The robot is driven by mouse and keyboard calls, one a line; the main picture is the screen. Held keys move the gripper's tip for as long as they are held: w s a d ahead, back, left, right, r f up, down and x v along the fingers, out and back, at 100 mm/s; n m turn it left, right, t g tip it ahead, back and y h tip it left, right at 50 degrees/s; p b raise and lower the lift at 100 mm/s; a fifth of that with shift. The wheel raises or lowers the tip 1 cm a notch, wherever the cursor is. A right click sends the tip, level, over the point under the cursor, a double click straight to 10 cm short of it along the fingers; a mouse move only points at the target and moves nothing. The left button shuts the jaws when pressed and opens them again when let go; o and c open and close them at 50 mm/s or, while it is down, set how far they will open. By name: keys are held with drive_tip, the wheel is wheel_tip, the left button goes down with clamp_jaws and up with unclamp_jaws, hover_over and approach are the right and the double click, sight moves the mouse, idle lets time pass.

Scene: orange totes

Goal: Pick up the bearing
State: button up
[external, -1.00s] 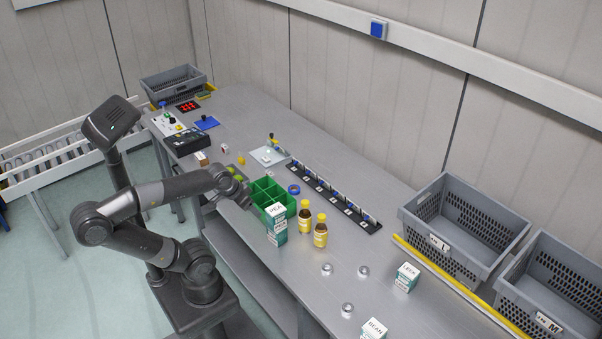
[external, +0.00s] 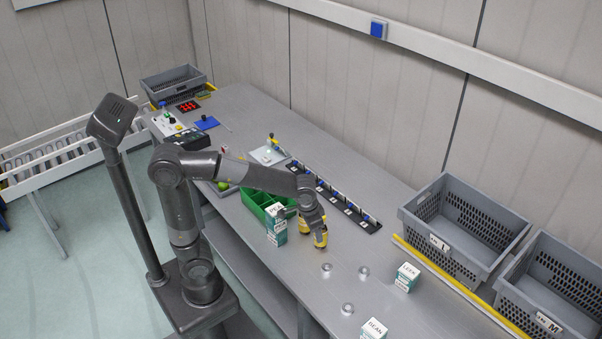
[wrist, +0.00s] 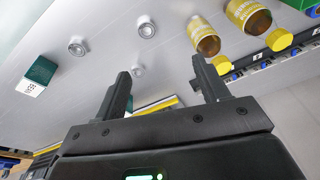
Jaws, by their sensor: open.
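Three small silver ring-shaped bearings lie on the grey table in the external view: one at the back left (external: 327,268), one at the back right (external: 363,272) and one nearer the front (external: 347,309). The wrist view also shows three bearings (wrist: 77,48), (wrist: 147,28), (wrist: 138,70), all beyond my fingers.
More boxes (external: 407,277), (external: 374,330) flank the bearings. Grey crates (external: 465,262) stand at the right.

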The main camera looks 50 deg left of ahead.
drive_tip(key=d+f+m+g, duration=0.1)
drive_tip(key=d+f, duration=0.3)
drive_tip(key=d, duration=0.7)
drive_tip(key=m+g, duration=0.1)
drive_tip(key=g, duration=0.1)
hover_over(348, 307)
wheel_tip(348, 307, down, 6)
drive_tip(key=r, duration=0.1)
wheel_tip(348, 307, down, 5)
drive_tip(key=shift+s+f, duration=0.1)
drive_tip(key=shift+s, duration=0.05)
drive_tip(key=shift+f, duration=3.15)
drive_tip(key=c, duration=1.1)
